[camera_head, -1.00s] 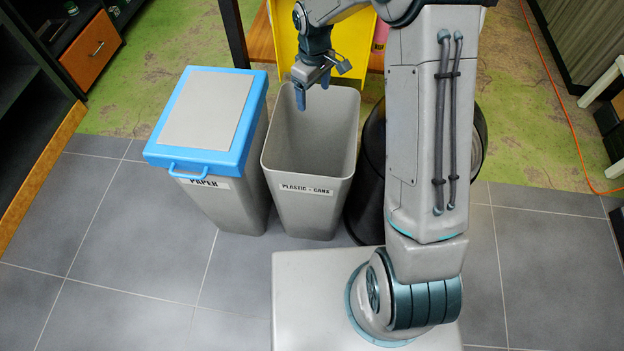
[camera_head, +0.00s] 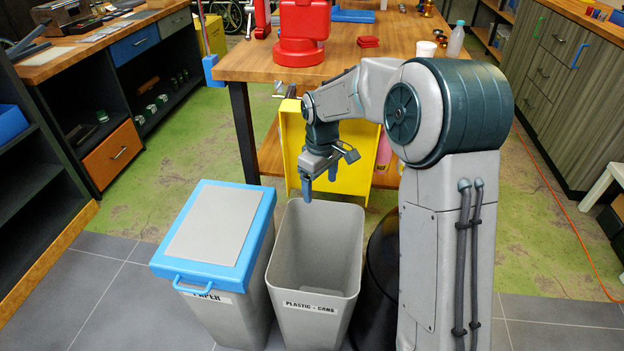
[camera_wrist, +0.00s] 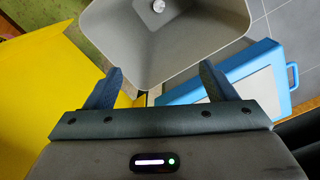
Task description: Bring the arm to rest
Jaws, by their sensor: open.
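My gripper (camera_head: 320,182) hangs pointing down at the back rim of the open grey bin labelled "PLASTIC - CANS" (camera_head: 312,306). Its two blue fingers are apart with nothing between them. In the wrist view the gripper (camera_wrist: 161,68) is also open and empty, with the bin's grey wall (camera_wrist: 110,35) beyond the fingertips. A small round silvery thing (camera_wrist: 158,6) lies inside the bin. My arm is bent at the elbow and reaches left over the bins.
A paper bin with a blue-rimmed lid (camera_head: 220,225) stands left of the open bin, a black bin (camera_head: 378,285) right. A yellow panel (camera_head: 350,165) is behind the gripper. A wooden workbench (camera_head: 385,35) bears a red vise (camera_head: 301,35).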

